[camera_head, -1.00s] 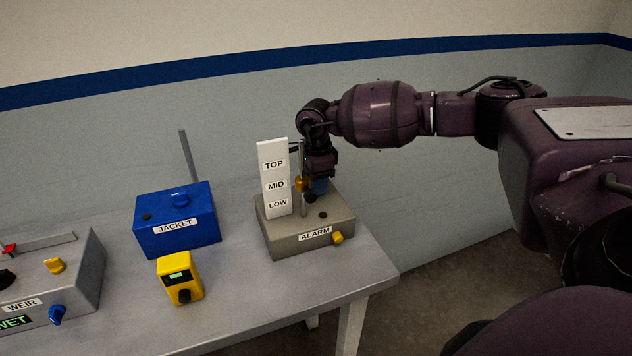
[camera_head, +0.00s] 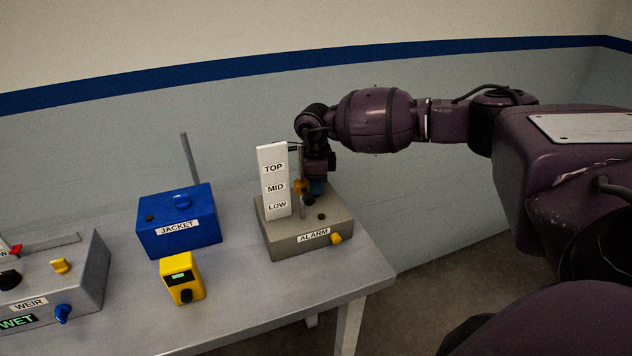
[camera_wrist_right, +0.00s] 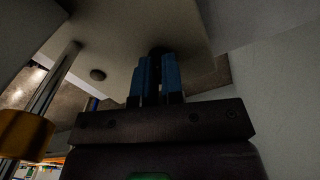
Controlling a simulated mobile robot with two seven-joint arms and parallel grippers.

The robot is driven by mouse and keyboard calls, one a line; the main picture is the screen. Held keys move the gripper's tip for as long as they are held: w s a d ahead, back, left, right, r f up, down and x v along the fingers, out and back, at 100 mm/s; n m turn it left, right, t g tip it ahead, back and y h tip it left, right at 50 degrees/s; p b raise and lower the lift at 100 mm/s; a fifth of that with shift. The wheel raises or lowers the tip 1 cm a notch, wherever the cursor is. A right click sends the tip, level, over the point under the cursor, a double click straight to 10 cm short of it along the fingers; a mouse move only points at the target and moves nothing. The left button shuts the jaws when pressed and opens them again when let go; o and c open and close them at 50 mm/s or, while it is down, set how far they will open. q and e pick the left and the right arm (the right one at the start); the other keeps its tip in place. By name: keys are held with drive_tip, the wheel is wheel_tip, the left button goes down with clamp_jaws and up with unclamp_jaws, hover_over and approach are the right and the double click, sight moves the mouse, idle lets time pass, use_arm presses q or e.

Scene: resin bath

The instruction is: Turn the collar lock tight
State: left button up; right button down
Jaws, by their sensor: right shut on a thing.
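The grey ALARM box (camera_head: 290,240) stands at the right end of the table with a thin upright rod beside a white TOP/MID/LOW scale board (camera_head: 271,158). An amber collar (camera_head: 301,186) sits on the rod near MID to LOW height; it shows large at the left edge of the right wrist view (camera_wrist_right: 24,134). My right gripper (camera_head: 315,189) points down behind the rod, above the box. In the right wrist view its blue fingers (camera_wrist_right: 154,75) are close together on a small dark knob (camera_wrist_right: 158,51), mostly hidden between the tips. My left gripper is out of view.
A blue JACKET box (camera_head: 165,240) and a yellow handheld meter (camera_head: 181,280) stand to the left. The grey WEIR box (camera_head: 85,285) is at the far left. A yellow knob (camera_head: 336,239) sticks out of the ALARM box's front. The table's right front corner is bare.

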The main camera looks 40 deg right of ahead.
drive_tip(key=shift+r+m, duration=0.15)
drive_tip(key=shift+m, duration=0.35)
drive_tip(key=shift+m+p, duration=0.35)
drive_tip(key=shift+m, duration=0.15)
drive_tip(key=m+p, duration=0.1)
drive_tip(key=m, duration=0.2)
drive_tip(key=shift+m+p, duration=0.3)
drive_tip(key=m+p, duration=0.1)
drive_tip(key=m, duration=0.2)
drive_tip(key=shift+m, duration=0.3)
drive_tip(key=m+p, duration=0.1)
drive_tip(key=m, duration=0.2)
drive_tip(key=shift+p, duration=0.35)
use_arm(q)
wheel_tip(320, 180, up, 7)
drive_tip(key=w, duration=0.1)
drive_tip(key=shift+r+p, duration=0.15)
drive_tip(key=shift+p, duration=0.2)
use_arm(e)
drive_tip(key=shift+m, duration=0.9)
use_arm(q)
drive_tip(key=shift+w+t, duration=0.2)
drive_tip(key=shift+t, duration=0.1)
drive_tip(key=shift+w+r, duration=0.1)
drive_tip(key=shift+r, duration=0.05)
use_arm(e)
drive_tip(key=c, duration=1.2)
unclamp_jaws()
drive_tip(key=shift+c, duration=0.2)
